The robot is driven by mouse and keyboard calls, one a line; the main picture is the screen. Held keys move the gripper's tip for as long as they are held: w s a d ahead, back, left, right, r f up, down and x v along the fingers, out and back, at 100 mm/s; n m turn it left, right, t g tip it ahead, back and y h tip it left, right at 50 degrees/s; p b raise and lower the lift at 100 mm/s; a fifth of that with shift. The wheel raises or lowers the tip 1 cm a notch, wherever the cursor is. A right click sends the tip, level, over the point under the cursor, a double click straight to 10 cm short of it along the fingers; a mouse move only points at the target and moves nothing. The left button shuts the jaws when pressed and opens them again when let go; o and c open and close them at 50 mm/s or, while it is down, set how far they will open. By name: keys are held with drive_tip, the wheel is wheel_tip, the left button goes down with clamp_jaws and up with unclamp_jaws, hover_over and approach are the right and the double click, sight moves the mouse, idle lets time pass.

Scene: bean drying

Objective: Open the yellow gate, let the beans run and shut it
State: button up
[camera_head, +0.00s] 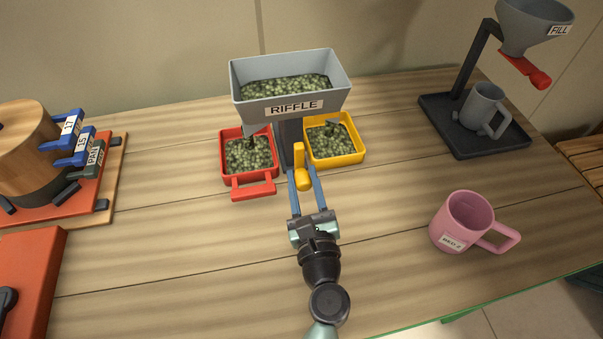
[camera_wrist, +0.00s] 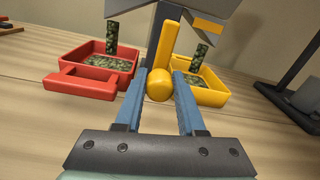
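The grey hopper marked RIFFLE (camera_head: 291,107) stands on the table and holds green beans (camera_head: 285,87). The yellow gate handle (camera_head: 301,177) sticks out at its front; its rounded knob shows in the wrist view (camera_wrist: 159,86). My gripper (camera_head: 304,176) has one blue finger on each side of the knob, seemingly touching it. In the wrist view, columns of beans (camera_wrist: 111,38) fall into both trays, so the gate looks open. A red tray (camera_head: 254,191) at the left and a yellow tray (camera_head: 337,161) at the right hold beans.
A pink mug (camera_head: 464,221) stands at the right front. A stand with a grey funnel marked FILL (camera_head: 535,25) and a grey mug (camera_head: 482,108) are at the back right.

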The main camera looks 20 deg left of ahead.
drive_tip(key=o, duration=0.4)
drive_tip(key=b+v, duration=0.1)
drive_tip(key=v, duration=1.2)
drive_tip(key=shift+w, duration=0.1)
drive_tip(key=w+d+r+n+t+h+p, duration=0.1)
drive_tip(key=w+r+n+t+p, duration=0.3)
drive_tip(key=r+n, duration=0.95)
drive_tip(key=w+r+n+h+p, duration=0.1)
drive_tip(key=w+r+n, duration=0.5)
drive_tip(key=r, duration=1.4)
drive_tip(key=s+d+r+n+t+h+p, duration=0.1)
drive_tip(key=s+d+r+n+t+h, duration=0.1)
drive_tip(key=r, duration=0.7)
drive_tip(key=s+d+r+n+t+h+p, duration=0.1)
drive_tip(key=s+d+r+n+t+h, duration=0.1)
drive_tip(key=r, duration=0.7)
drive_tip(key=s+d+r+n+t+h+p, duration=0.1)
drive_tip(key=s+d+r+n+t+h, duration=0.1)
drive_tip(key=r, duration=0.7)
drive_tip(key=shift+s+d+n+t+h, duration=0.15)
drive_tip(key=shift+s+n+t+h, duration=0.15)
drive_tip(key=shift+s+n+t, duration=0.3)
drive_tip(key=shift+s+d+n+t+h, duration=0.1)
drive_tip(key=shift+s+n+t+h, duration=0.25)
drive_tip(key=shift+s+n, duration=0.35)
